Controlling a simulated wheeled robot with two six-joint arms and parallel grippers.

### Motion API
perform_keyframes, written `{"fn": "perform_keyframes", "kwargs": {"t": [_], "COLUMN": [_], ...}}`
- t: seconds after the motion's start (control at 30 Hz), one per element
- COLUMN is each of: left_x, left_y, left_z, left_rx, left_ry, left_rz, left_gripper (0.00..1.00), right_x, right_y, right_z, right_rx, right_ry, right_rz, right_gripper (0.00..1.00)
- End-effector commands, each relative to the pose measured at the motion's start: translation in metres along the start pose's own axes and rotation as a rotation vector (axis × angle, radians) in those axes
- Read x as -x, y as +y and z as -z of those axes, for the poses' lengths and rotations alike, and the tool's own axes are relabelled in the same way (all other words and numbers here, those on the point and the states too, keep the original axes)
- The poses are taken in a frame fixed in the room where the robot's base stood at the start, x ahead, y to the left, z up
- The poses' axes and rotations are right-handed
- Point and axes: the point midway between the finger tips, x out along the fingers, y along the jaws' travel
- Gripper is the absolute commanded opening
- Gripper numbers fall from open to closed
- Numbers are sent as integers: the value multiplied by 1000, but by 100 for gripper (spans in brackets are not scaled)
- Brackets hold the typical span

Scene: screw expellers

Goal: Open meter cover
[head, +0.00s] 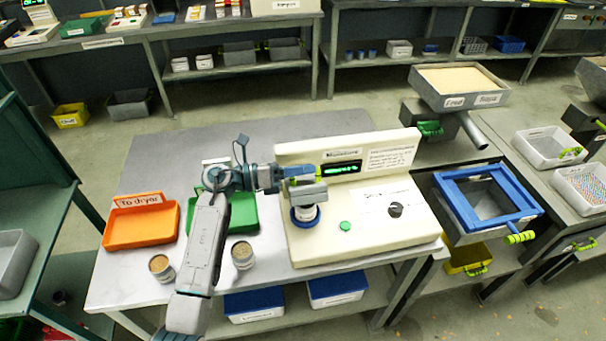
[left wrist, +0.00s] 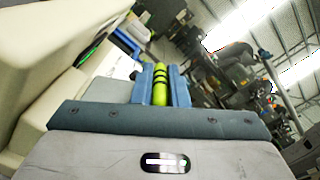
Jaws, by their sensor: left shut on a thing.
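The cream moisture meter (head: 350,240) stands on the grey table, with a lit green display, a green button and a dark knob. Its grey cover (head: 308,195) sits at the meter's left side, above a white cup with a blue ring (head: 305,216). My left gripper (head: 287,178) reaches in from the left at the cover's top. In the left wrist view the blue fingers (left wrist: 160,88) are shut on a lime-green ribbed handle (left wrist: 159,80). The fingers partly hide the handle in the head view. My right gripper is not in view.
An orange tray (head: 142,234) marked "To dryer" and a green tray (head: 243,221) lie left of the meter. Two cups of grain (head: 162,267) (head: 242,255) stand near the table's front edge. A blue-framed sieve (head: 524,207) stands right of the meter. The table's back left is clear.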

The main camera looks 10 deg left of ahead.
Motion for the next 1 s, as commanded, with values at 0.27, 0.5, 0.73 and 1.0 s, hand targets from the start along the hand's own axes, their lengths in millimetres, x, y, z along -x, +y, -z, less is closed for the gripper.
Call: {"fn": "perform_keyframes", "kwargs": {"t": [0.27,0.5,0.73,1.0], "left_x": [0,0,0,2], "left_y": [2,2,2,2], "left_z": [-3,-3,-3,-3], "left_rx": [-1,-2,-2,-3], "left_ry": [1,1,1,1], "left_rz": [-2,-2,-2,-2], "left_gripper": [0,0,34,34], "right_x": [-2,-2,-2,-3], "right_y": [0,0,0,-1], "right_z": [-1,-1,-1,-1], "right_rx": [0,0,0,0], "right_ry": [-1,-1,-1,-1], "right_rz": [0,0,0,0], "right_gripper": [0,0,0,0]}}
